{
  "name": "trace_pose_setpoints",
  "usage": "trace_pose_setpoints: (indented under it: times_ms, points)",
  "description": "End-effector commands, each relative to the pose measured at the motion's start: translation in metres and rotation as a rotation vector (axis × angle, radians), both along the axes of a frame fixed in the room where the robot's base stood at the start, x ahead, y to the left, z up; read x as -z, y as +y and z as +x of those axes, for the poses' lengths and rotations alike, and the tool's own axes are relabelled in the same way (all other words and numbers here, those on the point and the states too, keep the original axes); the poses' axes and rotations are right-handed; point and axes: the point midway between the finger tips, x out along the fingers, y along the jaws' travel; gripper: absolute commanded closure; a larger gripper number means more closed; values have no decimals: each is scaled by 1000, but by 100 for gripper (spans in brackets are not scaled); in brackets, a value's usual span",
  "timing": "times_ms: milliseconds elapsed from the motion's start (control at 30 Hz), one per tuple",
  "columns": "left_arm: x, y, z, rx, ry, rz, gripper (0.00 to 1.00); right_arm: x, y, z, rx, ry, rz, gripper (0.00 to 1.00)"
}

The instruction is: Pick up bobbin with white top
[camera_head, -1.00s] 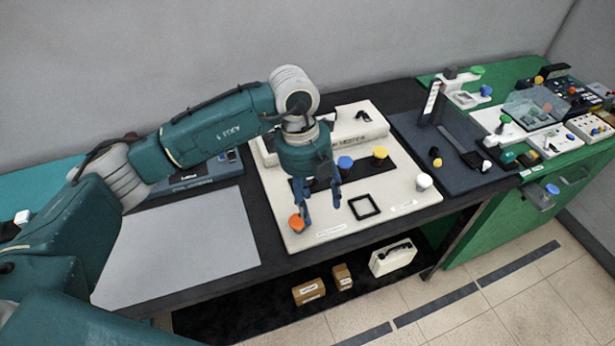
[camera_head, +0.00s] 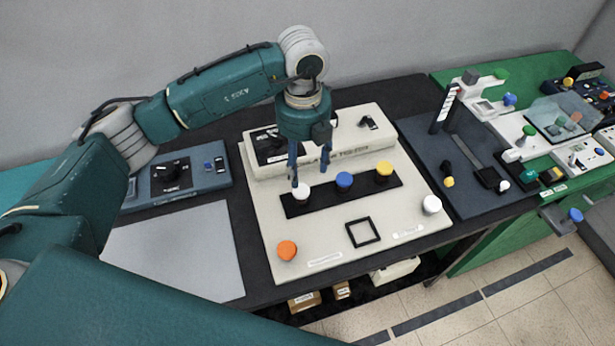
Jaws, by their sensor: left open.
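A bobbin with a white top (camera_head: 301,190) stands at the left end of the black strip (camera_head: 322,204) on the cream board. A blue-topped bobbin (camera_head: 344,181) and a yellow-topped bobbin (camera_head: 384,169) stand to its right on the same strip. Another white-topped piece (camera_head: 431,204) stands at the board's right edge. My left gripper (camera_head: 309,176) points down just above and behind the white-topped bobbin on the strip. Its fingers are apart, with nothing seen between them. My right gripper is not in view.
An orange-topped piece (camera_head: 287,250) stands at the board's front left, and a black square frame (camera_head: 363,232) lies at its front. The cream board (camera_head: 318,242) is bare between them. A raised cream block (camera_head: 350,145) stands behind the strip. A dark blue station (camera_head: 463,198) lies to the right.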

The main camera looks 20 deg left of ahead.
Motion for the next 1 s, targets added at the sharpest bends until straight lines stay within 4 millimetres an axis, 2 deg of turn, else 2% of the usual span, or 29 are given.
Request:
trace_pose_setpoints:
  times_ms: [233,400,567,700,800,900,1000]
  points:
    - [31,1,-2,0,6,1,45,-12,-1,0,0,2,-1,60]
    - [52,1,-1,-1,3,0,45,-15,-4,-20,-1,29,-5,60]
    - [62,3,-2,-1,3,1,45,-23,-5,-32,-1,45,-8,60]
    - [82,9,-4,-1,7,2,45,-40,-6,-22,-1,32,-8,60]
    - [97,8,-3,-1,4,1,45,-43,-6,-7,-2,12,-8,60]
    - [106,8,-2,0,2,0,45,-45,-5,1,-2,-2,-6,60]
    - [108,8,-2,1,0,0,45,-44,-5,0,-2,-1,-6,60]
